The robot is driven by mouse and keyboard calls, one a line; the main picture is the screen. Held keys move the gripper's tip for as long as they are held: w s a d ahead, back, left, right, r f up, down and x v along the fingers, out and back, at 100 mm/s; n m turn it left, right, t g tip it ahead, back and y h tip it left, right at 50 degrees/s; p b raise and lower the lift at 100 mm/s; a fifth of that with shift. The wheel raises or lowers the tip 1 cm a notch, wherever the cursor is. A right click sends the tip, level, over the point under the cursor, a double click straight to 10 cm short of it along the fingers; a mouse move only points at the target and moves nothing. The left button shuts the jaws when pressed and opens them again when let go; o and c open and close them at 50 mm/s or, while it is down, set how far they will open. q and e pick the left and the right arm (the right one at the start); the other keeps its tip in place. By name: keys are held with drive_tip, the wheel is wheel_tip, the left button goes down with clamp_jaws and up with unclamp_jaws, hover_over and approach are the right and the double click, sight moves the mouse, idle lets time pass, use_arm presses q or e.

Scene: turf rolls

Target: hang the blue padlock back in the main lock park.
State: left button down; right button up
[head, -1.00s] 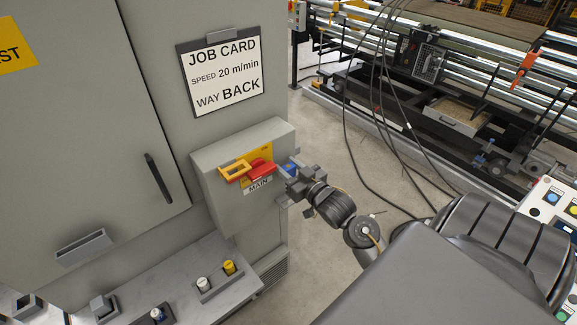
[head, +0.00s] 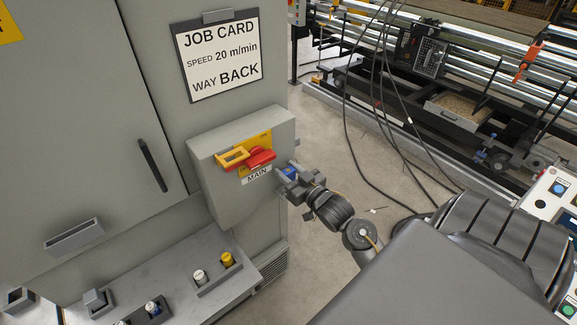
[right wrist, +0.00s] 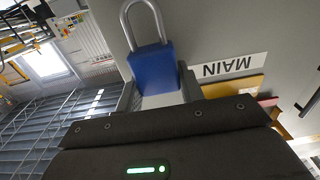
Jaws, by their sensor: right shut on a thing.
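The blue padlock (head: 289,173) is between the fingers of my right gripper (head: 287,175), which is shut on it. In the right wrist view the padlock (right wrist: 153,68) has its steel shackle toward the top of the picture and its blue body between the grey fingers. The gripper is just right of the grey box marked MAIN (head: 207,178), near the MAIN label (head: 257,175). The box has a red handle (head: 261,157) and a yellow piece (head: 233,157) on its front. I cannot make out a lock park. My left gripper is not in view.
A job card (head: 217,55) hangs on the cabinet above the box. A grey ledge (head: 180,277) below bears small white and yellow knobs. Open floor (head: 335,160) lies right of the cabinet.

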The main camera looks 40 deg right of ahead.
drive_tip(key=shift+p, duration=0.8)
idle(1.4)
drive_tip(key=shift+f+b, duration=1.7)
drive_tip(key=shift+f, duration=0.8)
drive_tip(key=o, duration=1.1)
drive_tip(key=s+b, duration=0.3)
drive_tip(key=s, duration=0.8)
drive_tip(key=shift+a+b, duration=0.15)
drive_tip(key=shift+b, duration=0.15)
drive_tip(key=shift+w, duration=0.1)
